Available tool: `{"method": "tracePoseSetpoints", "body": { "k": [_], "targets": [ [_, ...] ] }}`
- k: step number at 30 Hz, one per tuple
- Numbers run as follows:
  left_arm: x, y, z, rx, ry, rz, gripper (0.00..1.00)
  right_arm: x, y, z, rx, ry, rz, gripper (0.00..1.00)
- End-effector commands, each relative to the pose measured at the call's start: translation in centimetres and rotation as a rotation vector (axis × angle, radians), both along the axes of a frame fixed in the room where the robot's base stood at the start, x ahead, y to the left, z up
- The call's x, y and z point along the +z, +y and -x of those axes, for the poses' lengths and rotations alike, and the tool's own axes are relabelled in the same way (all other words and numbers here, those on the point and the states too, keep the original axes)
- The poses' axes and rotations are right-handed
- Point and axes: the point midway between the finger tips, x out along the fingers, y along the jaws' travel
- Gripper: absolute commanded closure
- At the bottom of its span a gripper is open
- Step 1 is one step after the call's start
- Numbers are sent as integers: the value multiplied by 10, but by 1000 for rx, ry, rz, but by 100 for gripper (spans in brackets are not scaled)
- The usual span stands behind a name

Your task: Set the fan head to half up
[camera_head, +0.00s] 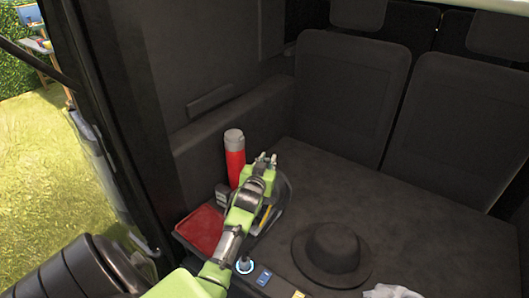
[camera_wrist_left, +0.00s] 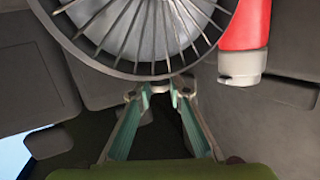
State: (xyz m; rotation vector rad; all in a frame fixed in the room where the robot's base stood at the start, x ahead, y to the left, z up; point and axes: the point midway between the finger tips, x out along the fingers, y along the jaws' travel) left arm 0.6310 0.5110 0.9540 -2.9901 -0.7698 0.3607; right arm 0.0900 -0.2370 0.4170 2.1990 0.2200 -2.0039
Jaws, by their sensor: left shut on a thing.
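The fan head (camera_wrist_left: 150,32), a round grey grille with radial ribs, fills the top of the left wrist view. In the head view only part of the dark round fan (camera_head: 286,192) shows, behind my left arm on the shelf in the vehicle. My left gripper (camera_head: 266,160) reaches over the fan from the front. In the left wrist view its fingertips (camera_wrist_left: 160,90) are close together at the lower rim of the fan head and shut on it. The exact grip and the fan's base are hidden. My right gripper is not in view.
A red bottle with a grey cap (camera_head: 234,158) stands close to the left of the fan. A red flat item (camera_head: 200,229) lies further left. A dark hat (camera_head: 331,254) lies to the right, with a white cloth (camera_head: 392,292) in front. The shelf behind the hat is clear.

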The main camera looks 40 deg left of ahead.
Motion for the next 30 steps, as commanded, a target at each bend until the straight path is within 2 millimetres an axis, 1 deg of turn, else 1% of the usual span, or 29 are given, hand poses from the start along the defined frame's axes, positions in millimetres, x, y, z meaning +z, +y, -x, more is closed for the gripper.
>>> {"method": "tracePoseSetpoints", "body": {
  "k": [1, 6, 12, 18, 19, 20, 30],
  "targets": [
    [7, 0, -3, -1, 27, 5, 100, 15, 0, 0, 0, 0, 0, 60],
    [1, 1, -10, -1, 97, 11, 100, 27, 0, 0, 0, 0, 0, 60],
    [-4, 1, -11, 0, 115, 13, 100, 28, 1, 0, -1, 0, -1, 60],
    [-4, 1, -11, 0, 114, 13, 100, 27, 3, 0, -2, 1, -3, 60],
    [-4, 1, -11, 0, 114, 13, 76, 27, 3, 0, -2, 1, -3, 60],
    [-4, 1, -11, 0, 114, 13, 68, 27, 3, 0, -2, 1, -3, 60],
    [-3, 1, -11, 0, 114, 13, 67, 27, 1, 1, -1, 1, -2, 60]
  ]
}}
